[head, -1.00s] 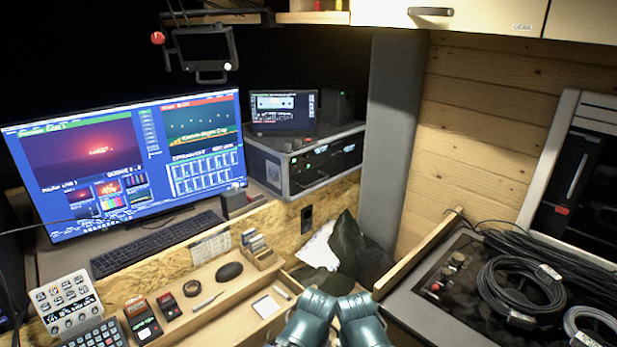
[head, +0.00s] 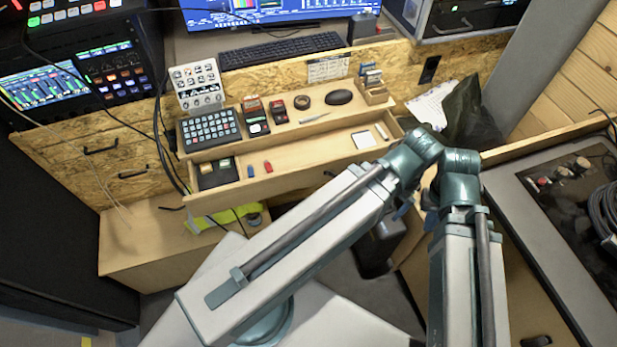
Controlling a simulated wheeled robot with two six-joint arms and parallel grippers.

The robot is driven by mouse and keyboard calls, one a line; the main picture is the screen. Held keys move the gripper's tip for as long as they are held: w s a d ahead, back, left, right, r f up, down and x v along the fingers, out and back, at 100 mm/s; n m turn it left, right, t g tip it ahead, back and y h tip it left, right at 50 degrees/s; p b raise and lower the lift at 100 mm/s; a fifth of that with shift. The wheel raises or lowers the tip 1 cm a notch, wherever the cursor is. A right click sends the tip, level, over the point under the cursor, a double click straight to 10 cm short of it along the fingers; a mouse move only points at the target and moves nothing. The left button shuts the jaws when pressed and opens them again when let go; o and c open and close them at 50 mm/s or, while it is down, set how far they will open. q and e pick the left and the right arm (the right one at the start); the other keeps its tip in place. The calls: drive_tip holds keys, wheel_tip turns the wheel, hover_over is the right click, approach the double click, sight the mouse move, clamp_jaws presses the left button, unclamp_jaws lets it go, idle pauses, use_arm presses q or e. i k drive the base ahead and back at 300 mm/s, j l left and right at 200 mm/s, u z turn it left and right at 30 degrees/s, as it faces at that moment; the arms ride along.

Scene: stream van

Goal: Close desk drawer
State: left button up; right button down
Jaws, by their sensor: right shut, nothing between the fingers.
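The desk drawer (head: 300,179) is a shallow, light wooden drawer at the middle of the head view. It is pulled out from under the desk shelf. Its inside shows a dark tray (head: 214,175) at the left, small red and blue items, and a white pad (head: 364,140) at the right. My arm links cross in front of its right end. Little of my right gripper (head: 404,211) shows, between and behind the arm links. It is shut and empty, below the drawer's right end; I cannot tell any contact. My left gripper is not visible.
The shelf above the drawer holds a keypad (head: 210,130), a black mouse (head: 338,97) and several small items. A low wooden cabinet (head: 150,240) stands below left, with yellow cloth (head: 240,213) on it. A dark equipment panel (head: 580,200) is at the right.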

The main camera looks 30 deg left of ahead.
sight(307, 157)
drive_tip(key=k+l+u, duration=0.1)
drive_tip(key=u, duration=0.25)
drive_tip(key=k+u, duration=0.5)
drive_tip(key=u, duration=0.25)
